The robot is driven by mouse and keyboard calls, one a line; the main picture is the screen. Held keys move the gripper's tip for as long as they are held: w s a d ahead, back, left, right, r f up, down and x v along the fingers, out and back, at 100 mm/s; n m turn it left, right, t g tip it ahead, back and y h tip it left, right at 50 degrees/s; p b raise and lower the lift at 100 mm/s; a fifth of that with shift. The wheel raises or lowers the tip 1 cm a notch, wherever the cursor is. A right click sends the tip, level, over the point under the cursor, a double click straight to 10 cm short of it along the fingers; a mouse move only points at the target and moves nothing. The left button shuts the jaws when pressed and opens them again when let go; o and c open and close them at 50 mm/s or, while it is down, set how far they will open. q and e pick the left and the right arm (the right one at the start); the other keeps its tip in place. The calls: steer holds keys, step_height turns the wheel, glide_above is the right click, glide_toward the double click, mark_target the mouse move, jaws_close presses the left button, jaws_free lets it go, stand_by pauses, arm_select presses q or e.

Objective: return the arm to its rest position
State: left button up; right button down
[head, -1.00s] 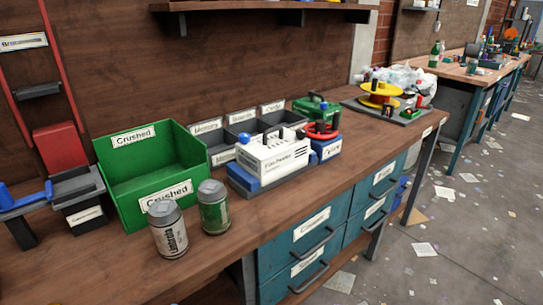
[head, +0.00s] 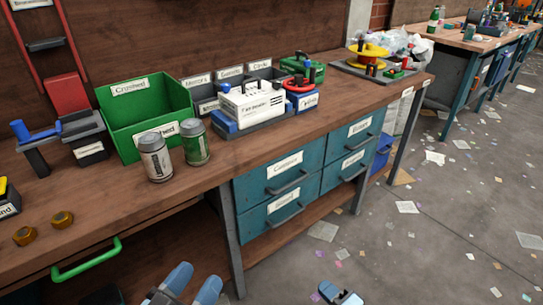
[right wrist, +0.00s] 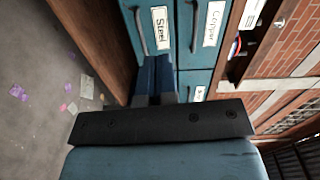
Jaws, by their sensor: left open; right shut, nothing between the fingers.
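My left gripper (head: 192,285) shows at the bottom of the head view, its two blue fingers apart and empty. My right gripper (head: 338,294) is further right at the bottom edge, over the floor, with only its tip in view. In the right wrist view its blue fingers (right wrist: 154,78) are together with nothing between them, and teal drawers show beyond them. Both grippers are in front of the workbench (head: 215,165), apart from it and everything on it.
A green crushed bin (head: 150,112), a white can (head: 155,157), a green can (head: 195,143) and a white machine (head: 252,103) stand on the bench. Teal drawers (head: 283,175) and a green handle (head: 88,262) face my side. The floor (head: 440,240) at right is open, with scattered paper.

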steer(key=d+f+n, duration=0.1)
steer(key=d+f, duration=0.1)
steer(key=d, duration=0.4)
steer(key=s+a+r+n, duration=0.2)
steer(key=s+r+n, duration=0.5)
steer(key=r+n, duration=0.3)
steer(key=s+a+r+n, duration=0.2)
steer(key=s+r+n, duration=0.45)
steer(key=r, duration=0.55)
steer(key=w+a+r+m+t+h, duration=0.2)
steer(key=w+a+r+m+t, duration=0.15)
steer(key=r+m, duration=0.2)
arm_select(q)
steer(key=s+a+r+g+y+p, duration=0.3)
steer(key=a+r+g+y+p, duration=0.2)
steer(key=p, duration=3.1)
steer(key=shift+s+a+r+g, duration=0.35)
steer(key=shift+a+r+g, duration=0.4)
steer(key=shift+a, duration=0.55)
arm_select(e)
steer(key=s+d+r+g+h, duration=0.5)
steer(key=d+r+g, duration=0.1)
steer(key=r, duration=0.1)
steer(key=shift+d+r+n+h, duration=0.2)
steer(key=shift+d+n+h, duration=0.1)
steer(key=shift+n, duration=0.1)
